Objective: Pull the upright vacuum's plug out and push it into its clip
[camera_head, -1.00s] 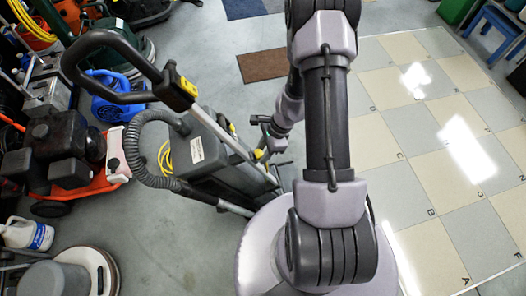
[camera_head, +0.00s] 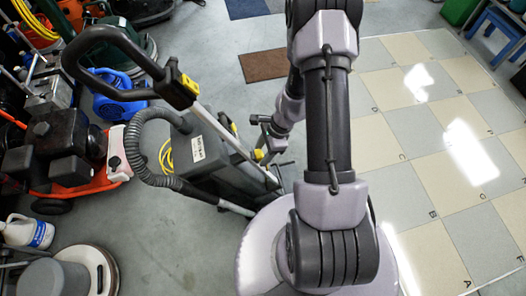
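The upright vacuum (camera_head: 192,155) stands left of my arm, with a grey body, a black loop handle, a ribbed hose and yellow parts. A yellow cord (camera_head: 166,155) shows behind the hose at its left side. My gripper (camera_head: 266,137) is low beside the vacuum's right side, small and partly behind my arm and the vacuum's tube. I cannot tell whether it touches the vacuum or how its fingers stand. I cannot make out the plug or its clip.
A red-black engine machine (camera_head: 62,150), a blue blower (camera_head: 115,95) and a white jug (camera_head: 28,232) crowd the left. A round floor machine (camera_head: 75,270) is at the lower left. A brown mat (camera_head: 263,66) lies behind. The tiled floor (camera_head: 430,135) at right is clear.

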